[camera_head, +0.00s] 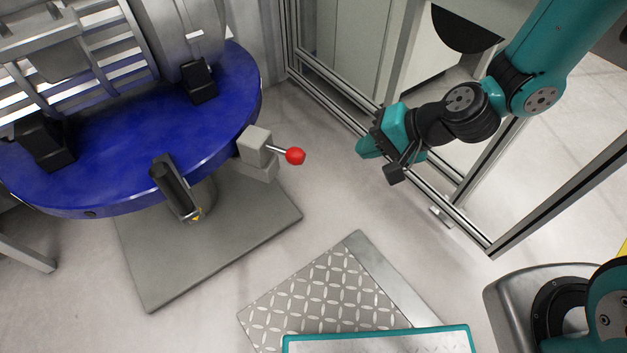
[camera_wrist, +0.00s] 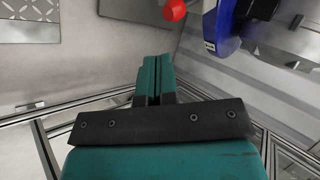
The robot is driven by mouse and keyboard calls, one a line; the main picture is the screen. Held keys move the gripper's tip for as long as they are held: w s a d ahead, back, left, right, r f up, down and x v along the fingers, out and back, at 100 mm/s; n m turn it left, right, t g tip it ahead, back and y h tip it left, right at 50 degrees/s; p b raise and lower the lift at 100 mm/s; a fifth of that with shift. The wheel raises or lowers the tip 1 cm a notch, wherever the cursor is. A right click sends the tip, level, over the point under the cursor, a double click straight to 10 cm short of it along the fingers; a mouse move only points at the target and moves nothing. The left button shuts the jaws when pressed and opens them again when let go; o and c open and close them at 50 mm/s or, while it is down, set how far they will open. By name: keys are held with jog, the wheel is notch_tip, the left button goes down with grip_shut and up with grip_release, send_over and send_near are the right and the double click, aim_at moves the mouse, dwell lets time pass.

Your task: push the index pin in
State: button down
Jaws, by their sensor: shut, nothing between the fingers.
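The index pin shows as a red ball knob (camera_head: 295,156) on a short metal rod, sticking out to the right of a grey block (camera_head: 255,146) at the edge of the blue round table (camera_head: 225,120). In the wrist view the red knob (camera_wrist: 174,10) is at the top, beyond my fingertips. My gripper (camera_head: 364,150) is shut and empty, to the right of the knob with a clear gap between them. In the wrist view my gripper's teal fingers (camera_wrist: 156,62) are pressed together.
A grey base plate (camera_head: 215,250) lies under the table. A diamond-plate step (camera_head: 325,300) is at the bottom centre. Aluminium frame posts (camera_head: 345,85) and rails stand behind and beside my arm. The floor between knob and gripper is clear.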

aim_at(295, 156)
jog(key=f, duration=0.2)
jog(key=f+m, duration=0.1)
jog(key=shift+w+d+f+t, duration=0.2)
jog(key=shift+w+d+t, duration=0.05)
jog(key=shift+w+t, duration=0.1)
jog(key=r+b+x, duration=0.1)
jog(key=x, duration=0.5)
jog(key=a+r+b+x, duration=0.1)
jog(key=b+x, duration=0.1)
jog(key=x, duration=0.5)
jog(key=shift+w+a, duration=0.25)
jog(key=shift+w, duration=0.05)
